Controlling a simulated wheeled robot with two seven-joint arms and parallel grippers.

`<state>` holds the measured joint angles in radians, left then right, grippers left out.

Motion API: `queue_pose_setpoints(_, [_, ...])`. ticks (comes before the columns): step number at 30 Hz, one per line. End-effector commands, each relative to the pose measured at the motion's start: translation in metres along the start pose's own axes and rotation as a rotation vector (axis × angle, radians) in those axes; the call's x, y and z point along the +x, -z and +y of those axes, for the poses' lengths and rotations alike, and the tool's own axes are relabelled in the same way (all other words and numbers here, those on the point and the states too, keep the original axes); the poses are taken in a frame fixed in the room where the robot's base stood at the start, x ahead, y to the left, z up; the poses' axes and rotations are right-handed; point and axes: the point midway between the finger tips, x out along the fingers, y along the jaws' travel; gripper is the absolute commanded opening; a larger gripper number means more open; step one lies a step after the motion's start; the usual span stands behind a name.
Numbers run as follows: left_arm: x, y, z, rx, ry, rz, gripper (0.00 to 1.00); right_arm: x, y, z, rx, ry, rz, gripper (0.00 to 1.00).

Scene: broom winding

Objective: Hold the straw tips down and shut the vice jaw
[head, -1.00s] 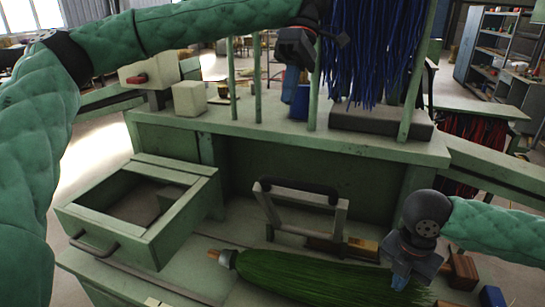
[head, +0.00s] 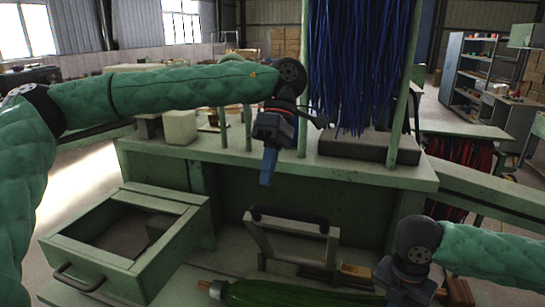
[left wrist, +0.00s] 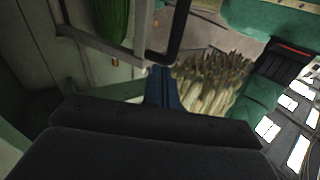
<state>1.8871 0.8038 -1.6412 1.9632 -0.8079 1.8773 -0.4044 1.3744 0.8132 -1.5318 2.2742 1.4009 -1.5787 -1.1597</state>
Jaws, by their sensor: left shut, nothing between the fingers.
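A green-bristled broom (head: 290,296) lies along the lower bench, partly cut off by the bottom edge. A metal frame with a black padded bar (head: 290,220), perhaps the vice jaw, stands raised behind it. My left gripper (head: 268,167) is shut and empty, pointing down above and behind the frame. In the left wrist view, its blue fingers (left wrist: 162,88) show beside pale straw tips (left wrist: 215,82); contact cannot be told. The green bristles (left wrist: 112,18) and black bar (left wrist: 178,35) also show there. My right gripper (head: 398,298) is over the broom; its fingertips are mostly cut off.
An open drawer (head: 75,250) juts out at the left. Blue strands (head: 362,60) hang between green posts above the upper bench (head: 235,160). A pale block (head: 180,127) sits on that bench. A shelf cabinet (head: 470,75) stands far back at the right.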

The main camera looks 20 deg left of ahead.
Motion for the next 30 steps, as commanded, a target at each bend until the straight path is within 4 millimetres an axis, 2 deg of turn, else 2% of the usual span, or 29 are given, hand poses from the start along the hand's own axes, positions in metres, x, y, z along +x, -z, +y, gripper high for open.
queue_pose_setpoints(4, [0.018,0.001,-0.007,0.0,-0.001,0.001,0.0,0.0,0.0,0.0,0.0,0.0,0.0,0.0])
queue_pose_setpoints(9, [0.029,0.001,-0.011,0.0,-0.001,0.0,0.0,0.0,0.0,0.0,0.0,0.0,0.0,0.0])
queue_pose_setpoints(24, [0.034,0.0,-0.012,-0.001,-0.004,0.0,0.0,0.0,0.0,0.0,0.0,0.0,0.0,0.0])
queue_pose_setpoints(30, [0.045,-0.001,-0.018,0.0,-0.038,0.004,0.0,0.0,0.0,0.0,0.0,0.0,0.0,0.0])
